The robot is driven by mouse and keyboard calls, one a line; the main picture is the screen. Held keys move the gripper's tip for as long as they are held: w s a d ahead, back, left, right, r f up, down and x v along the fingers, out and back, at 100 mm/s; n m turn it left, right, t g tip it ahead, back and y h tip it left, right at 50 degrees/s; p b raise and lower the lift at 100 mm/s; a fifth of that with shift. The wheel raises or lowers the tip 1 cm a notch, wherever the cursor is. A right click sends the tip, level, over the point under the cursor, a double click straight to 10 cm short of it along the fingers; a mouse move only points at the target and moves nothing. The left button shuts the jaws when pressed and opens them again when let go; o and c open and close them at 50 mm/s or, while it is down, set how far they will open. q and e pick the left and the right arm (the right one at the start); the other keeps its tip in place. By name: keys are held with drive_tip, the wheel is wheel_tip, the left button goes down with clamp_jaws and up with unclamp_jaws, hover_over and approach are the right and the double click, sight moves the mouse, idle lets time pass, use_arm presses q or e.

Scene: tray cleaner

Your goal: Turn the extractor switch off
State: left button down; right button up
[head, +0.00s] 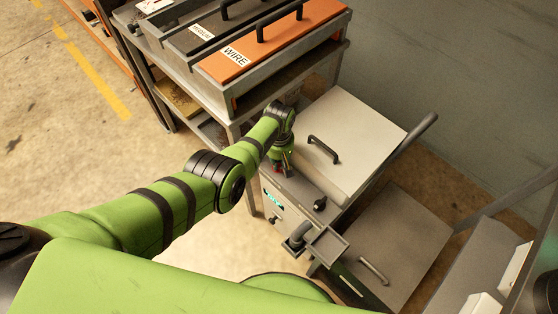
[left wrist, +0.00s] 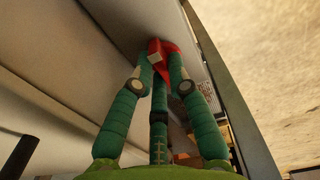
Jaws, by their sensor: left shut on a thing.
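The extractor switch, a red knob, shows in the left wrist view (left wrist: 163,48) on the pale face of a machine. In the head view only a bit of red shows beside the gripper, on the slanted front panel of the light grey machine (head: 357,122). My left gripper (head: 284,170) reaches down to this panel. In the left wrist view its green fingers (left wrist: 160,65) are closed on the red switch from both sides. The fingers hide part of the switch, so I cannot tell its setting. My right gripper is not in view.
A black knob (head: 320,204) and a small green display (head: 273,199) sit on the same panel. A black handle (head: 324,150) is on the machine's lid. A rack with an orange WIRE lid (head: 285,45) stands behind. A grey lidded unit (head: 400,245) is at right.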

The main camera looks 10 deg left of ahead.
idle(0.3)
use_arm(q)
drive_tip(key=c, duration=1.2)
unclamp_jaws()
drive_tip(key=shift+r, duration=0.15)
wheel_tip(320, 180, up, 12)
